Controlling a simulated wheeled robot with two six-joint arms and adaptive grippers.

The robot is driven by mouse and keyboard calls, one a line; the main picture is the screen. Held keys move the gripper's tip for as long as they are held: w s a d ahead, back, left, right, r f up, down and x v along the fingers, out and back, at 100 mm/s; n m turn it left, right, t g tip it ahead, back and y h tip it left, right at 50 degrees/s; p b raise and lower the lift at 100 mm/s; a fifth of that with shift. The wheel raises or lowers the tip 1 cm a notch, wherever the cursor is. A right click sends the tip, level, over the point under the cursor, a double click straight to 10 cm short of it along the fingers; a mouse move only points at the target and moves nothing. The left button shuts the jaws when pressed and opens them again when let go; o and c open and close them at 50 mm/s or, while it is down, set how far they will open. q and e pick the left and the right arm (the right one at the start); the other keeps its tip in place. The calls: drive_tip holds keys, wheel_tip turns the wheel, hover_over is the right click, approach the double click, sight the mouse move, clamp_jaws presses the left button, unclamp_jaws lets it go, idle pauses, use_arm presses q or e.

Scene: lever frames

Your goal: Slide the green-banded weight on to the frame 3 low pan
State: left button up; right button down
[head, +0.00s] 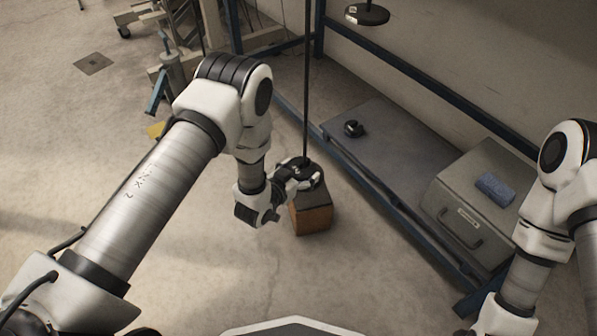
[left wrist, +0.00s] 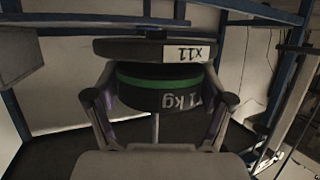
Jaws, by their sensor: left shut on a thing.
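The green-banded weight (left wrist: 158,90) is a dark cylinder marked 1 kg, seen close up in the left wrist view. My left gripper (left wrist: 160,108) is shut on it, one finger on each side. A black disc, likely a pan (left wrist: 155,50), with a white label lies right against or very near the weight's face. In the head view my left gripper (head: 292,178) is at the black disc on the long hanging rod (head: 306,80); the weight is hard to tell apart there. My right gripper is outside the view.
A brown block (head: 312,218) stands below the held weight. Another black hanging pan (head: 367,14) is at the top. A small black object (head: 353,128) sits on the grey shelf (head: 385,150). Blue frame beams run alongside.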

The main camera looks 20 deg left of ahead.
use_arm(q)
drive_tip(key=shift+w+d+r, duration=0.15)
drive_tip(key=shift+w+d, duration=0.2)
drive_tip(key=shift+w, duration=0.1)
drive_tip(key=shift+f, duration=0.45)
idle(0.6)
drive_tip(key=o, duration=1.7)
drive_tip(key=shift+s+f, duration=0.1)
